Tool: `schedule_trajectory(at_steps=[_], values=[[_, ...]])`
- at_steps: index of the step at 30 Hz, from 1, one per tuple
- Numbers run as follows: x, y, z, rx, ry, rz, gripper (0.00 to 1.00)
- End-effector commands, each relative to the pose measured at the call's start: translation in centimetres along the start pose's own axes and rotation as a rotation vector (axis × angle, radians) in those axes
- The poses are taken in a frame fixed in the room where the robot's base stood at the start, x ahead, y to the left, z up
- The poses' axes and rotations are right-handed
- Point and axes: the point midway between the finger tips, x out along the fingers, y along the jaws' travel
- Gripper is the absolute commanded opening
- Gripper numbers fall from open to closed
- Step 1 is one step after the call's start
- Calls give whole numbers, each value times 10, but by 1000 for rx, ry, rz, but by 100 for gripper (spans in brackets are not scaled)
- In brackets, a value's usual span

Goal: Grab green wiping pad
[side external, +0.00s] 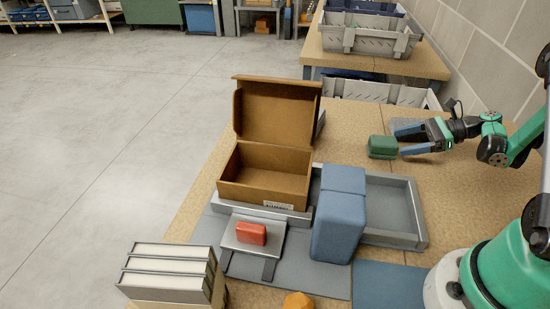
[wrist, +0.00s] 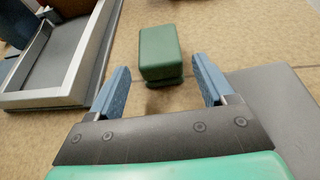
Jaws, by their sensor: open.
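The green wiping pad (side external: 382,147) is a small block on the tan table, behind the grey tray in the side external view. In the wrist view the green pad (wrist: 160,52) lies ahead of my gripper, roughly midway between the lines of its fingers. My gripper (side external: 402,143) has blue fingers and reaches in from the right, low over the table. In the wrist view my gripper (wrist: 163,80) is open, with its fingertips near the pad's closer end. Nothing is between the fingertips except the near edge of the pad and bare table. Its underside is hidden.
A grey tray (side external: 422,239) stands in front of the pad, with blue blocks (side external: 339,215) at its left. An open cardboard box (side external: 262,177) is left of it. A red block (side external: 251,233) sits on a small grey stand. Bare table surrounds the pad.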

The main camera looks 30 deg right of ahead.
Motion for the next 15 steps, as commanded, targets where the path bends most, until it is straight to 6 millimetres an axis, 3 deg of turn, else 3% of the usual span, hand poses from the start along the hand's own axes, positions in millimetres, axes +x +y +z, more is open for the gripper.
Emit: schedule_trajectory(at_steps=[9,15], values=[[41,0,-1,-2,0,4,75],[55,0,0,-1,0,0,75]])
